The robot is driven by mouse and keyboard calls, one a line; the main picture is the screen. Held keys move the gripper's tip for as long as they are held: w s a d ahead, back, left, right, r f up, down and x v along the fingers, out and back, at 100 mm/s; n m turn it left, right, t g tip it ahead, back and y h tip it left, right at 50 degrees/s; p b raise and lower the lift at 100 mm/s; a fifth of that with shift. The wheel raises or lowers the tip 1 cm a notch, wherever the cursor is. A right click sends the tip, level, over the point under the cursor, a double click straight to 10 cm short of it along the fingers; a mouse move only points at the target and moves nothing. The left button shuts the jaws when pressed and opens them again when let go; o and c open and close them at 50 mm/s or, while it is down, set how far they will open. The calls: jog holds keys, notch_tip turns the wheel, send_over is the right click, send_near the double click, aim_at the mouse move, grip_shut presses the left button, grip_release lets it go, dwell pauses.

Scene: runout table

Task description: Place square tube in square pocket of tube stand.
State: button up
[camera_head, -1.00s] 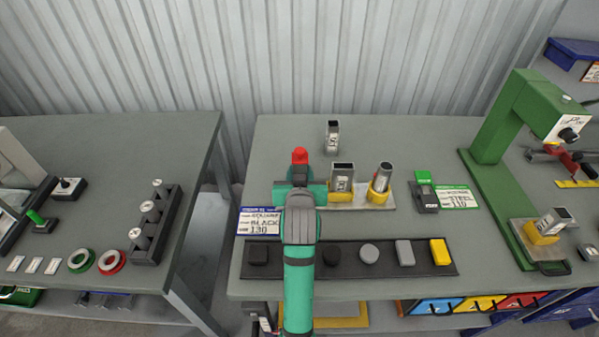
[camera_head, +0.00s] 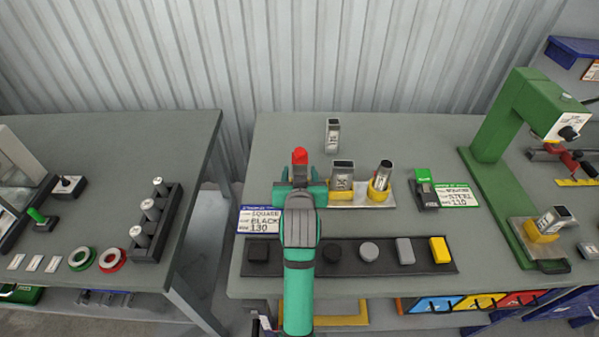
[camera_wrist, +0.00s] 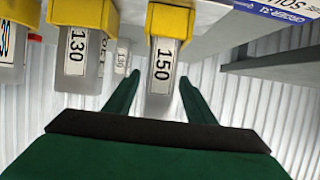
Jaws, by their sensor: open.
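My gripper (camera_head: 293,190) is at the left end of the tube stand (camera_head: 375,199), its fingertips hidden in the head view. In the wrist view my gripper (camera_wrist: 160,76) is open, with a tube marked 150 (camera_wrist: 161,82) seen between its fingers. That tube sits in a yellow pocket; contact with the fingers cannot be told. A rectangular tube marked 130 (camera_head: 342,178) and a round tube (camera_head: 383,178) stand in yellow pockets to the right. A separate tube (camera_head: 333,137) stands upright on the table behind the stand; it is small in the wrist view (camera_wrist: 121,57).
A black strip (camera_head: 345,266) with several buttons lies in front of the stand. A sign reading square, black, 130 (camera_head: 260,220) lies at left. A green press (camera_head: 505,130) stands at right. The table behind the stand is mostly clear.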

jog(key=v, duration=1.1)
jog(key=shift+w, duration=0.15)
